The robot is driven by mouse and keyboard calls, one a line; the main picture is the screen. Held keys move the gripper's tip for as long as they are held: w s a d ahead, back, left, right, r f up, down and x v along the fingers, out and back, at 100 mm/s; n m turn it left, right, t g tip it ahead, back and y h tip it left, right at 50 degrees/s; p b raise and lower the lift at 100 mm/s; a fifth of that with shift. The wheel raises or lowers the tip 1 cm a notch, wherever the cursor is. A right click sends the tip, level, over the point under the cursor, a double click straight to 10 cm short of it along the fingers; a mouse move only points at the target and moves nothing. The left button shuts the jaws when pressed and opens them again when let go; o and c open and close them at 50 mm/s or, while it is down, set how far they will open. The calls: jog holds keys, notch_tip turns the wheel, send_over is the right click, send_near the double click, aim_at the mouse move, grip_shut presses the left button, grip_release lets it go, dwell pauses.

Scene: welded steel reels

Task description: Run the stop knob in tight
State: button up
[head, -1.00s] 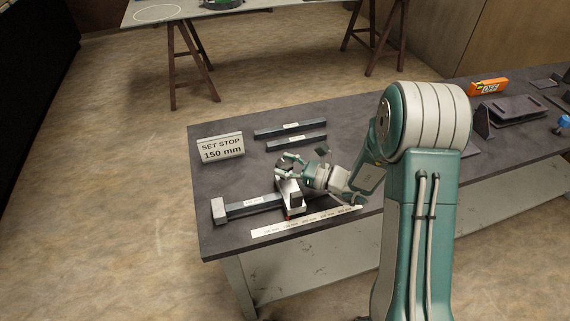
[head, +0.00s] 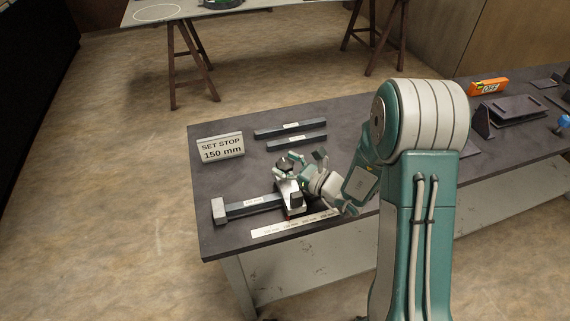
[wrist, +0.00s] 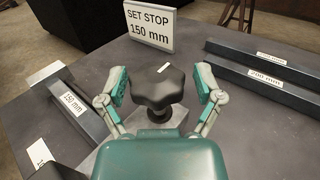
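The black lobed stop knob (wrist: 160,88) stands upright in the wrist view, with a small white mark on top. My gripper (wrist: 163,85) is open, one finger on each side of the knob, with a visible gap at both sides. In the head view my gripper (head: 291,165) is at the knob (head: 283,164), over the pale stop block (head: 292,196). A dark bar (wrist: 84,114) labelled 150 mm lies between the end block (head: 218,210) and the stop block. The knob's stem is mostly hidden.
A "SET STOP 150 mm" sign (head: 221,147) stands at the back left of the bench. Two labelled loose bars (head: 291,129) lie behind the stop. A white scale strip (head: 290,224) runs along the front. An orange device (head: 488,87) sits far right.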

aim_at(285, 161)
jog(key=shift+s, duration=0.1)
dwell(0.3)
notch_tip(285, 161, up, 10)
jog(key=shift+a+f, duration=0.1)
dwell(0.4)
